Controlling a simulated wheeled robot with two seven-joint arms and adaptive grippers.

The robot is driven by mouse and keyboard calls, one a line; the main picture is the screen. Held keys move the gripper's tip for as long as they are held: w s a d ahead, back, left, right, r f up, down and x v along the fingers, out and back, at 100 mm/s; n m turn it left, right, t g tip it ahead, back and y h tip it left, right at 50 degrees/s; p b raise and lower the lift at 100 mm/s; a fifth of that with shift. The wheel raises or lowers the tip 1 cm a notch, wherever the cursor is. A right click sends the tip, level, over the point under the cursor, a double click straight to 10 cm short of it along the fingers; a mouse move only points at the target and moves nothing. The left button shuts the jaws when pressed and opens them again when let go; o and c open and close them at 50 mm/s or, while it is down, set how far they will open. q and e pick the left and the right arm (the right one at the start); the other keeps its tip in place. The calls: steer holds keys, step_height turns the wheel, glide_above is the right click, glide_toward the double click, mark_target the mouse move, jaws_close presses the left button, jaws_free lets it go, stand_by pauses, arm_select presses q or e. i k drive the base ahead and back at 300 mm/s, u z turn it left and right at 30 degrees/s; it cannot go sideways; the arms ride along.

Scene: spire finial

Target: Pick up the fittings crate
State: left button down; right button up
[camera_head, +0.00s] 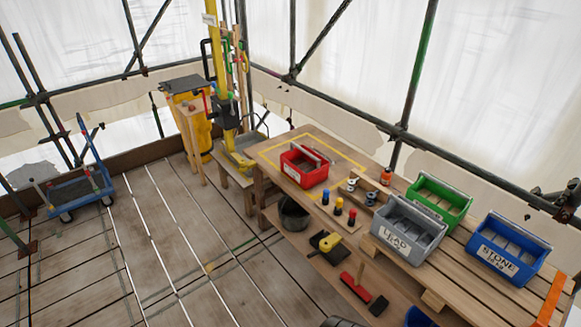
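Several open crates stand on the wooden workbench (272,151). A red crate (304,174) with a grey handle sits inside a yellow outline at the bench's left end; its small white label is too small to read. A grey crate (405,238) is marked LEAD. A green crate (452,207) stands behind it; its label is not readable. A blue crate (500,255) at the right is marked STONE. I cannot tell from lettering which one is the fittings crate. Neither of my grippers is in view.
Small blue, red and yellow-topped pieces (338,206) stand in front of the red crate. A blue trolley (80,189) stands at the left. The plank floor (170,235) before the bench is clear.

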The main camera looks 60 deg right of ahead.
mark_target(307, 168)
steer(key=z, duration=0.45)
steer(key=i, duration=0.9)
steer(key=z, duration=0.75)
